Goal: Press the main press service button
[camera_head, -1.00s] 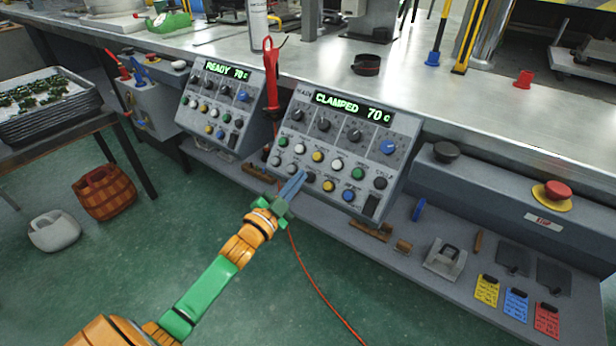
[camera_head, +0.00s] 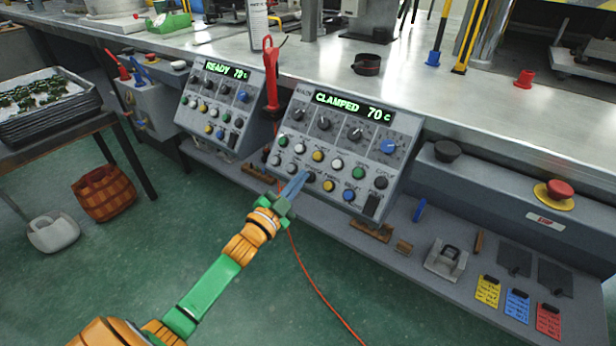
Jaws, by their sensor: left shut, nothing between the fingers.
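The main press panel (camera_head: 327,117) is a grey box with a green display reading "CLAMPED 70 c". Below the display are knobs and two rows of small coloured buttons. The button labels are too small for me to read surely, so I cannot tell which one is service. My left gripper (camera_head: 302,175) is shut and empty, with its blue fingertips at the lower button row, beside a dark button (camera_head: 310,177). I cannot tell whether they touch. The fingers partly cover the lower row near its middle. My right gripper is not in view.
A second panel (camera_head: 227,72) reading "READY 70 c" stands to the left. A red tool (camera_head: 270,75) hangs between the panels. A red emergency button (camera_head: 559,190) on yellow sits at the right. The shelf (camera_head: 400,262) below holds small tools and coloured tags.

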